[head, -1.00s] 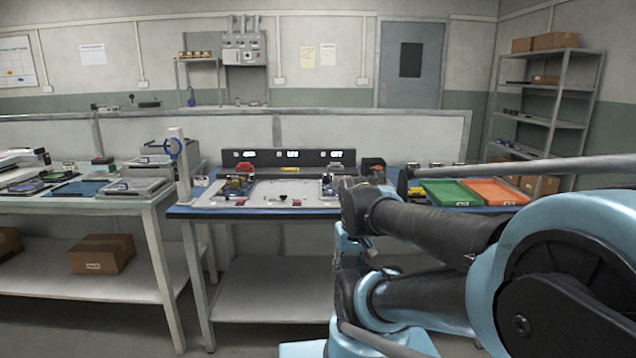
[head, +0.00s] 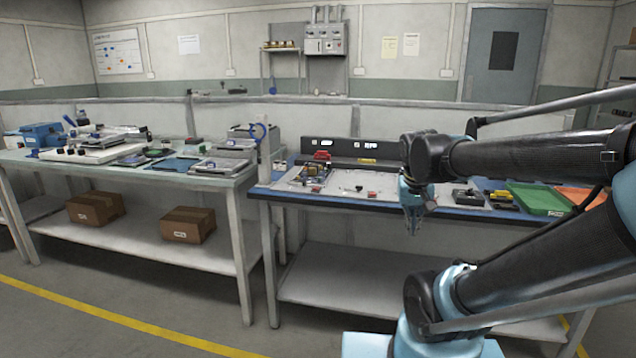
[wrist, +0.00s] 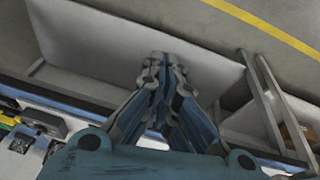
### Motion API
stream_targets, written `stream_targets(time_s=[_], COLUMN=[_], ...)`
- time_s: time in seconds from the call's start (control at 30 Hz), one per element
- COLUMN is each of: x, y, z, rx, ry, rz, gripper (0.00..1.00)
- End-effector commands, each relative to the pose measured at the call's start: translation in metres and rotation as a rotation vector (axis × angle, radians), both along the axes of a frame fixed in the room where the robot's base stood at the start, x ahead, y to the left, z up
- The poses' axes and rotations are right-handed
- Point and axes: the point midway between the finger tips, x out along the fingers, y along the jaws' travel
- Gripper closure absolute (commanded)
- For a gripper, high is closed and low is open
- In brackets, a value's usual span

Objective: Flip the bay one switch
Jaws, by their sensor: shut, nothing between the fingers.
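A long black panel (head: 345,151) with small lit displays stands at the back of the right-hand workbench. A red part (head: 322,155) sits in front of its left end. A circuit board (head: 312,176) lies below that, and a small red piece (head: 372,195) sits near the front edge. I cannot tell which part is the bay one switch. My gripper (head: 412,230) points down in front of the bench edge, apart from these parts. In the wrist view my gripper (wrist: 165,62) has its fingertips together, empty, over the lower shelf.
A green tray (head: 536,198) and an orange tray (head: 578,196) lie on the bench's right side. A blue-ringed white post (head: 264,155) stands at its left end. The left table (head: 100,165) holds several devices; boxes (head: 188,224) lie beneath.

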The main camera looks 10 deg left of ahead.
Motion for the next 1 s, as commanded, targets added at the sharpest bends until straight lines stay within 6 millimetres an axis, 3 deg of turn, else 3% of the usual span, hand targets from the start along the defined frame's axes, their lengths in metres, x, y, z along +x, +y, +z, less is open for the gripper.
stream_targets(time_s=[0.47,0.77,1.0], x=[0.108,0.170,0.213], y=[0.067,0.133,0.198], z=[0.063,0.091,0.107], rx=[-0.035,-0.030,-0.013], ry=[-0.118,-0.206,-0.279], rz=[-0.039,-0.057,-0.067], gripper=[1.00,1.00,1.00])
